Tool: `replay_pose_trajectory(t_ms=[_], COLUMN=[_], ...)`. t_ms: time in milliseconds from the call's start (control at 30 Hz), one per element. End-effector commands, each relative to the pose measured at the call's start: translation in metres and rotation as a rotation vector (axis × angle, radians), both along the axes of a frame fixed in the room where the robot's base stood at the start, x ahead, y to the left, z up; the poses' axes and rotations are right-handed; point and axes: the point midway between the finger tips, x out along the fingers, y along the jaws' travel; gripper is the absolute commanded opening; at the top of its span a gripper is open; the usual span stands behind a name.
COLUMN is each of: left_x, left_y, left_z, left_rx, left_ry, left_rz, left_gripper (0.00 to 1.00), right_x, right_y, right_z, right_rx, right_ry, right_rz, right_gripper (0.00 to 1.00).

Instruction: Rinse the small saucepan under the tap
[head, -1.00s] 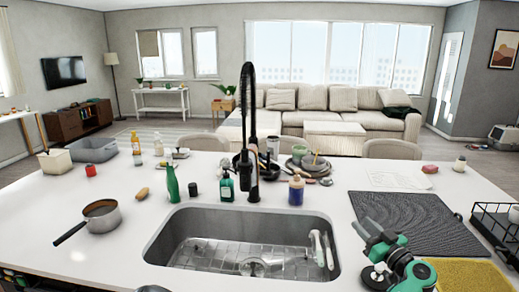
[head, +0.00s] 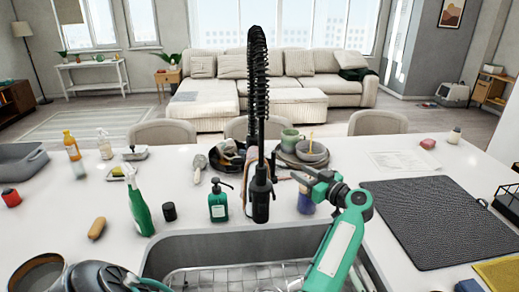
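The small saucepan (head: 36,277) is at the bottom left corner in the head view, on the counter left of the sink, partly cut off by the frame. My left gripper (head: 104,278) is a dark grey shape with teal edges just right of the saucepan. Its fingertips do not show clearly. The black spring tap (head: 259,190) stands behind the steel sink (head: 205,254). No water shows. My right arm rises across the sink's right side, and its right gripper (head: 308,184) is close to the tap's right side. I cannot tell whether it touches the tap.
A green spray bottle (head: 139,208), a soap dispenser (head: 218,202) and a black cup (head: 169,211) stand behind the sink's left side. A brown-orange object (head: 97,228) lies nearer the saucepan. Stacked dishes (head: 300,153) stand behind the tap. A dark mat (head: 432,222) lies on the right.

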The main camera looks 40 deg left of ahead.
Motion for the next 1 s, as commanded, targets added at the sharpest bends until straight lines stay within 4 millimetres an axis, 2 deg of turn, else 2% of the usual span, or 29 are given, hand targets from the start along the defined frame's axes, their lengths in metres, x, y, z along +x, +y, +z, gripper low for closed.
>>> replay_pose_trajectory(t_ms=[167,467,700,1000], left_x=[0.001,0.006,0.009,0.012], left_y=[0.01,0.069,0.112,0.136], left_z=[-0.002,-0.006,-0.004,-0.001], left_rx=[0.002,0.003,0.003,0.001], left_ry=[-0.001,-0.002,-0.001,0.0], left_rz=[0.001,0.003,0.001,0.001], left_gripper=[0.35,0.35,0.35,0.35], right_x=[-0.001,-0.002,-0.002,-0.002], right_y=[-0.007,-0.017,-0.01,0.001], right_z=[-0.007,-0.038,-0.061,-0.073], right_rx=[-0.008,-0.018,-0.011,0.001], right_ry=[0.0,0.002,0.003,0.002], right_rz=[-0.001,0.002,0.005,0.003], right_gripper=[0.0,0.0,0.0,0.0])
